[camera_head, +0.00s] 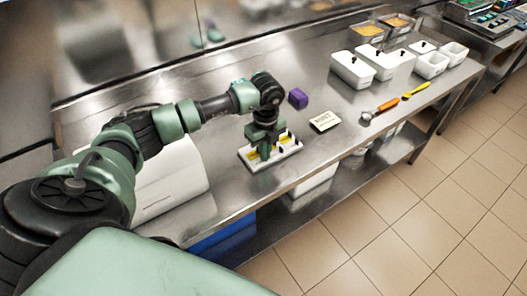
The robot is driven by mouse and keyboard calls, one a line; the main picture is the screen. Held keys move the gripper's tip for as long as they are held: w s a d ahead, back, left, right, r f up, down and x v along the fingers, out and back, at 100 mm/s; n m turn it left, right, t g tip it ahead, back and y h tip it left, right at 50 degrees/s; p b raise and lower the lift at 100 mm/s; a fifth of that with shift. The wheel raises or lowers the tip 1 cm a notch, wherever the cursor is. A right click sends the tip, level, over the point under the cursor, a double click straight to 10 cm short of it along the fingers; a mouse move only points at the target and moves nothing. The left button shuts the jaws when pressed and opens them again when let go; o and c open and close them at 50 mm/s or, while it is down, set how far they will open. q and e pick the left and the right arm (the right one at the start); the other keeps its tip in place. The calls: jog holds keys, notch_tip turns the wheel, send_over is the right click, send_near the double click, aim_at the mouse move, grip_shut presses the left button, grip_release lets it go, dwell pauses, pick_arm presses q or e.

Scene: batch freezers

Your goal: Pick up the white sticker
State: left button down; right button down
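My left arm reaches in from the left, and its gripper (264,149) points down over a small white tray (247,165) on the steel table. The tray holds small yellow and dark pieces. The fingertips are at or just above these pieces, and their gap is too small to make out. I cannot tell whether they touch anything. No white sticker can be clearly told apart; the gripper hides part of the tray. A cream card with dark lettering (325,121) lies to the right of the tray. My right gripper is not in view.
A purple block (298,98) is behind the tray. An orange-handled scoop (380,109) and a yellow-handled tool (416,91) lie to the right. White lidded containers (352,69) stand farther back.

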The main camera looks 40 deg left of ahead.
pick_arm(q)
jog(key=shift+w+r, duration=0.1)
jog(key=shift+r, duration=0.45)
notch_tip(320, 180, up, 25)
jog(key=p, duration=0.2)
dwell(1.4)
jog(key=shift+f, duration=0.15)
